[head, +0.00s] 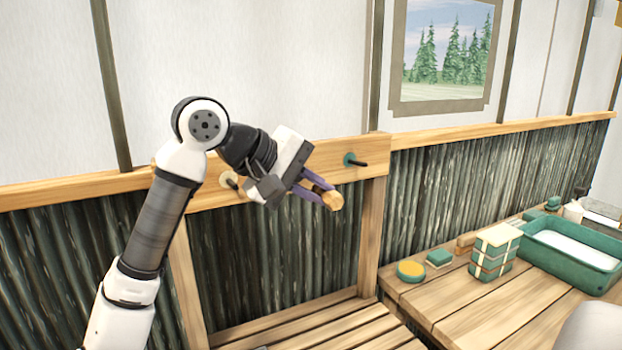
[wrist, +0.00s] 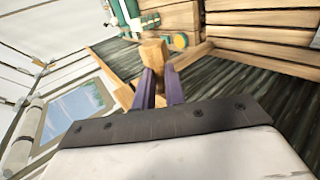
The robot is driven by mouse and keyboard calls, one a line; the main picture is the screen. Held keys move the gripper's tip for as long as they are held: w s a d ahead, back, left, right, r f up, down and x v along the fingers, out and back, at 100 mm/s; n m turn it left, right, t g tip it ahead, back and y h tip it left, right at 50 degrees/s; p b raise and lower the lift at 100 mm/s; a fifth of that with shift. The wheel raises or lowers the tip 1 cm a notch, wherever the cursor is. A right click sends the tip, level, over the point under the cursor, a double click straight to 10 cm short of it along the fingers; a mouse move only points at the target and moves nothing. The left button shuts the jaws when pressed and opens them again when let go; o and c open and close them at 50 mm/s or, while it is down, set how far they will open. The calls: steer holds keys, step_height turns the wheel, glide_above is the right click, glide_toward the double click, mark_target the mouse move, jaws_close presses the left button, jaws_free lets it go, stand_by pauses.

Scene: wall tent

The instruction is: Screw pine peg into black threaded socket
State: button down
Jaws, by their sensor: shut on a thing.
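My gripper (head: 322,190) has purple fingers shut on the pine peg (head: 334,201), a short light-wood piece at their tips. It is held in the air in front of the wall, below and left of a teal round mount. In the wrist view the peg (wrist: 153,52) shows at the far end of the fingers (wrist: 160,82). I cannot make out a black threaded socket in either view; part of the wooden rail (head: 322,152) is hidden behind my gripper.
The rail carries a teal mount with a dark peg (head: 353,160) and a pale round mount (head: 229,179). At right, a wooden table (head: 478,318) holds a strapped green stack (head: 495,252), a green basin (head: 572,256) and a yellow-topped round tin (head: 410,271). A slatted wooden surface lies below.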

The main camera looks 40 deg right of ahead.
steer(key=shift+w, duration=0.1)
stand_by(0.4)
steer(key=shift+w+d+r, duration=0.1)
steer(key=shift+w+r, duration=0.1)
steer(key=shift+w, duration=0.15)
steer(key=shift+w+d+f+p, duration=0.15)
steer(key=shift+w+p, duration=0.25)
steer(key=shift+w, duration=0.4)
steer(key=shift+w+d+r+p, duration=0.1)
steer(key=shift+w+d+p, duration=0.15)
steer(key=shift+w+p, duration=0.4)
steer(key=shift+w+d+f+p, duration=0.1)
steer(key=shift+w+d+p, duration=0.1)
steer(key=shift+w, duration=0.75)
steer(key=shift+w+d+p, duration=0.25)
steer(key=shift+w+p, duration=0.1)
steer(key=shift+w, duration=0.5)
stand_by(1.0)
steer(key=c, duration=1.4)
jaws_free()
steer(key=shift+o, duration=0.2)
